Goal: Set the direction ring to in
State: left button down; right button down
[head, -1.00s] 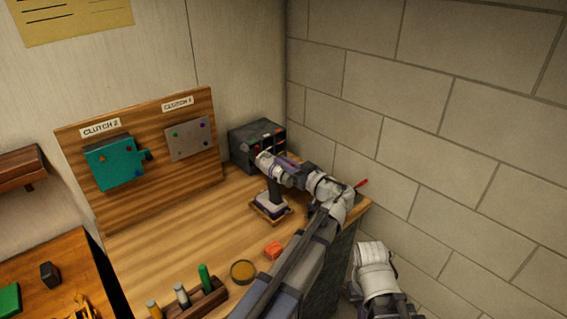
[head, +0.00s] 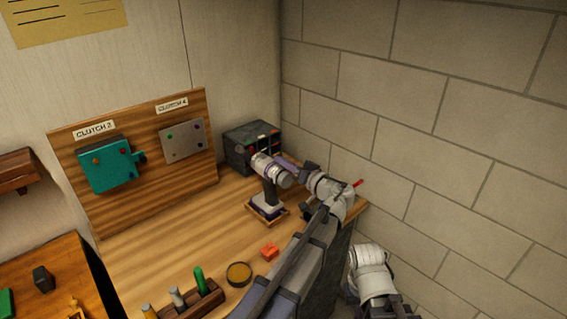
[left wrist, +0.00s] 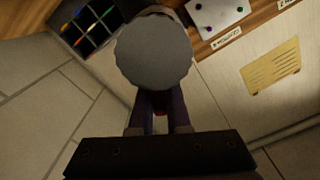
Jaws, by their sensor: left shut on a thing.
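A power drill (head: 270,189) with a dark handle, a pale barrel and a purple-grey foot stands upright on a small wooden tray (head: 286,213) on the bench. My left gripper (head: 286,167) reaches over from the right and is shut at the drill's barrel. In the left wrist view, a round grey disc with a scalloped rim, seemingly the direction ring (left wrist: 153,52), fills the upper middle. The fingers (left wrist: 160,103) run up to it, and their tips are hidden behind it. I cannot read any mark on the ring. My right gripper is out of view.
A dark bin with compartments (head: 238,157) stands behind the drill by the wall corner. A wooden board (head: 80,205) holds a teal box (head: 108,168) and a grey plate (head: 181,137). An orange block (head: 269,251), a round dish (head: 239,273) and a rack of cylinders (head: 205,301) lie in front.

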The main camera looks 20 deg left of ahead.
pick_arm(q)
jog(key=c, duration=0.9)
grip_release()
